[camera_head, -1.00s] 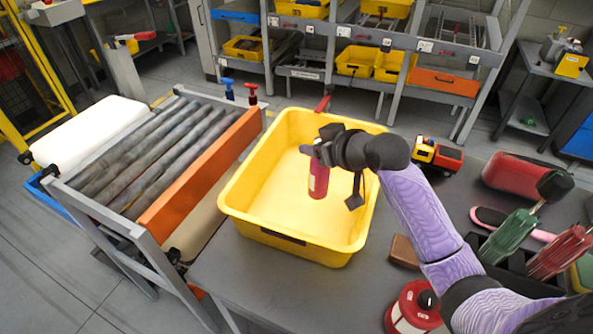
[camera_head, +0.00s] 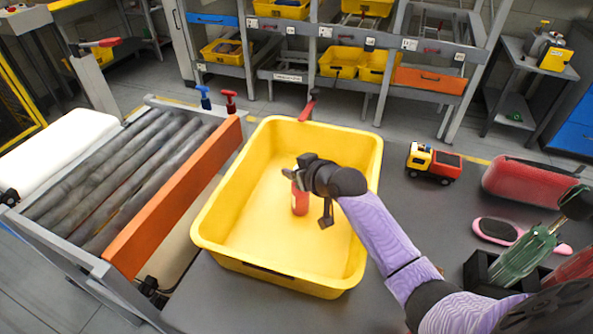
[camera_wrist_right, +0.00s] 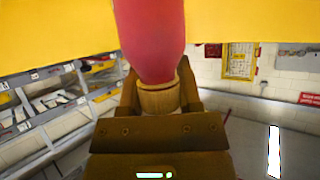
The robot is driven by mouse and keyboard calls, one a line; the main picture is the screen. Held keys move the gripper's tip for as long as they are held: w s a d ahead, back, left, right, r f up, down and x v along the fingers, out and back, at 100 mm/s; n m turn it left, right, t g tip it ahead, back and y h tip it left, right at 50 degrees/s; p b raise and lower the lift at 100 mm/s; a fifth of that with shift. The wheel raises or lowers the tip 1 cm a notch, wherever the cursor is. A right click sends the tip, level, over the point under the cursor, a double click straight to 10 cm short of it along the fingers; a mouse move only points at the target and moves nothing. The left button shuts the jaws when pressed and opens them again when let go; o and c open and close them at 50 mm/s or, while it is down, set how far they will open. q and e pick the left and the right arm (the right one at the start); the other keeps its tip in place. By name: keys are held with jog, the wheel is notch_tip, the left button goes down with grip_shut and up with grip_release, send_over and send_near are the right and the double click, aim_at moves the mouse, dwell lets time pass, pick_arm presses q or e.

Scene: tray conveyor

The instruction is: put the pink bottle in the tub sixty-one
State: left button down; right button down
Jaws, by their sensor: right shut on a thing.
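The yellow tub (camera_head: 225,245) stands on the grey table, open at the top; I cannot read a number on it. My right gripper (camera_head: 291,174) is over the inside of the tub, shut on the pink bottle (camera_head: 300,198), which hangs upright below it. In the right wrist view the bottle (camera_wrist_right: 150,35) shows as a reddish-pink body with a tan neck between the fingers (camera_wrist_right: 158,100). Whether the bottle touches the tub floor I cannot tell. My left gripper is out of view.
A roller conveyor with an orange side rail (camera_head: 175,195) stands left of the tub. A toy truck (camera_head: 434,162), a red case (camera_head: 525,180), a pink brush (camera_head: 498,231) and a dark holder (camera_head: 485,270) with green-handled tools lie right. Shelves with yellow bins (camera_head: 340,61) stand behind.

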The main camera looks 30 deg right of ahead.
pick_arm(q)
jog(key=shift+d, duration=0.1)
pick_arm(e)
jog(key=c, duration=0.7)
grip_release()
jog(key=shift+f, duration=0.1)
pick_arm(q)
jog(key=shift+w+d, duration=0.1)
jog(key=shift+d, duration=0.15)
pick_arm(e)
jog(key=o, duration=0.4)
pick_arm(q)
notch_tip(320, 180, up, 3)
jog(key=p, duration=0.3)
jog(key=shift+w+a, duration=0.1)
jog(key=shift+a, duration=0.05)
pick_arm(e)
jog(key=v, duration=0.7)
jog(key=shift+s+r, duration=0.25)
